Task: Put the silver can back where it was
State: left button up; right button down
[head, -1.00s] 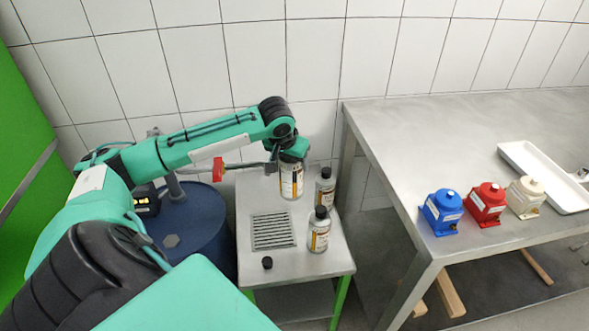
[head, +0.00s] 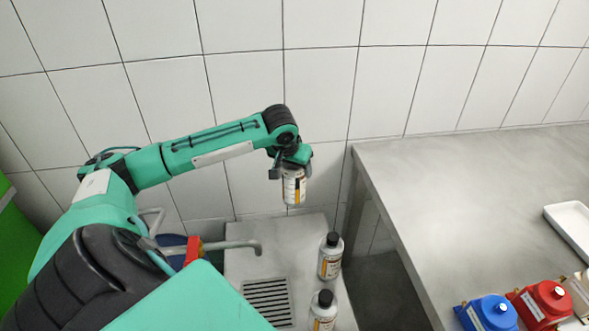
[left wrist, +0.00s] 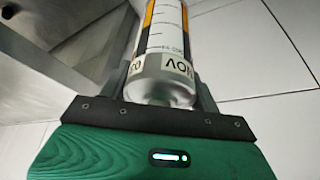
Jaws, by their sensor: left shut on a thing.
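The silver can (head: 293,187) has a white, orange and black label. My left gripper (head: 291,168) is shut on it and holds it roughly upright in the air, above the back of the small metal table (head: 240,270). In the left wrist view the can (left wrist: 165,50) sits between the two fingers of the left gripper (left wrist: 165,88), its bare silver end near the palm. Two similar cans with black caps stand on the table, one farther back (head: 330,257) and one nearer (head: 322,312). My right gripper is out of view.
A bent pipe (head: 230,245) with a red valve (head: 193,251) reaches over the table, left of the held can. A grate (head: 267,300) is set in the tabletop. The bench (head: 450,200) at right carries blue (head: 488,314), red (head: 542,302) and beige pumps and a white tray.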

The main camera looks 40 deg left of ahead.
aim_at(288, 201)
pick_arm(q)
notch_tip(288, 201, down, 19)
dwell(0.4)
jog(key=shift+s+f, duration=0.1)
jog(key=o, duration=1.7)
jog(key=shift+f, duration=0.1)
jog(key=v, duration=1.2)
jog(key=shift+s, duration=0.1)
